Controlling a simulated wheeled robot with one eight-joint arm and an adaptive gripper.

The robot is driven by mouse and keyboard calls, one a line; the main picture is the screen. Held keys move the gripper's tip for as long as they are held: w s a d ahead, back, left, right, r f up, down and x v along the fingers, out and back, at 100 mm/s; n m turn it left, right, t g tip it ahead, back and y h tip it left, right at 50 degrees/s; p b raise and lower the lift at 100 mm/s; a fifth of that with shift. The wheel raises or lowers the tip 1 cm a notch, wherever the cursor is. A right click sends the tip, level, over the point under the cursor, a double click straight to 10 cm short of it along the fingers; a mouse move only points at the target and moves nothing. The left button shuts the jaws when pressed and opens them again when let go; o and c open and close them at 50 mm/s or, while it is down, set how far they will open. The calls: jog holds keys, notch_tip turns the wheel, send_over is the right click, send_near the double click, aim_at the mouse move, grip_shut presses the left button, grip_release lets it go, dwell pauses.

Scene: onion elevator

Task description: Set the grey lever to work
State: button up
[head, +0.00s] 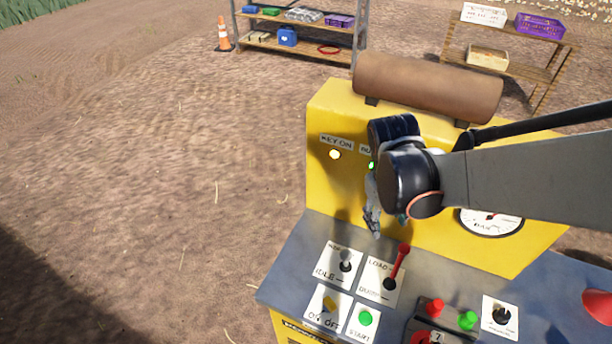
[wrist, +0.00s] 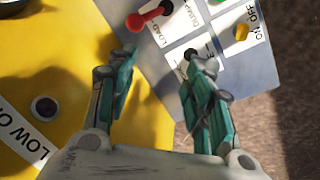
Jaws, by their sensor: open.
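The grey lever (head: 345,262) stands on a white plate marked IDLE, at the upper left of the console's sloping top. In the wrist view a dark lever knob (wrist: 190,54) shows just beyond the right finger, partly covered by it. My gripper (head: 373,222) hangs in front of the yellow panel, above and a little right of the grey lever, and apart from it. In the wrist view my gripper (wrist: 166,68) has its two green fingers spread with nothing between them.
A red lever (head: 399,262) stands close by on the LOAD plate. A yellow switch (head: 329,306), a green START button (head: 365,318) and red and green buttons (head: 450,312) sit nearer. A brown roll (head: 427,87) tops the yellow panel (head: 335,190). Open soil lies left.

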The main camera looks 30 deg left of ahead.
jog(key=n+y, duration=0.1)
jog(key=n, duration=0.1)
send_near(345, 252)
jog(key=shift+g, duration=0.4)
jog(key=f+b, duration=0.2)
jog(key=f, duration=0.1)
jog(key=f+b, duration=0.3)
jog(key=w+f+b, duration=0.1)
jog(key=f+b, duration=0.2)
jog(key=f, duration=0.1)
jog(key=shift+w+d, duration=0.1)
jog(key=shift+d, duration=0.05)
jog(key=shift+r, duration=0.1)
grip_shut()
